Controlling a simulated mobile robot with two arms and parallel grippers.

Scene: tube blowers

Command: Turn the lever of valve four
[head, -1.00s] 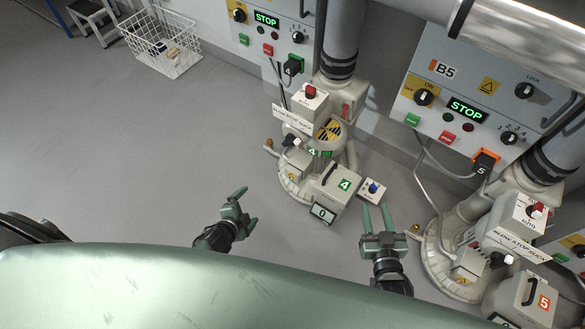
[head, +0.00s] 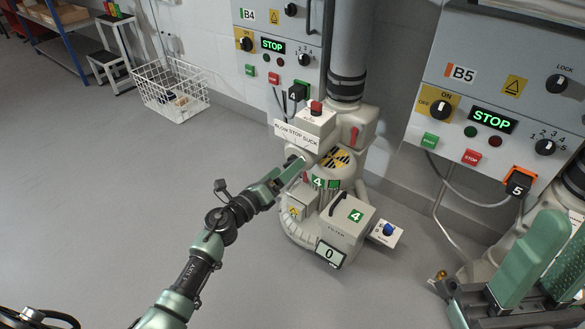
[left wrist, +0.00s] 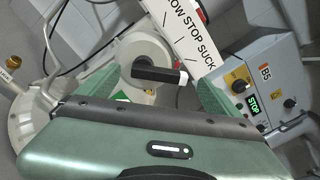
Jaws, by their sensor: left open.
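Valve four is on the cream blower unit 4 (head: 345,215), under a "BLOW STOP SUCK" plate (head: 297,133). In the left wrist view its black lever (left wrist: 158,74) juts from a pale round hub (left wrist: 143,60), below the same plate (left wrist: 190,35). My right gripper (head: 545,255) is open and empty, close to the head camera at the lower right.
A filter box (head: 345,222) and a small box with a blue knob (head: 387,232) stand in front of unit 4. Panel B4 (head: 275,50) and panel B5 (head: 490,85) both read STOP. A wire basket (head: 170,95) stands at the back left. The left floor is clear.

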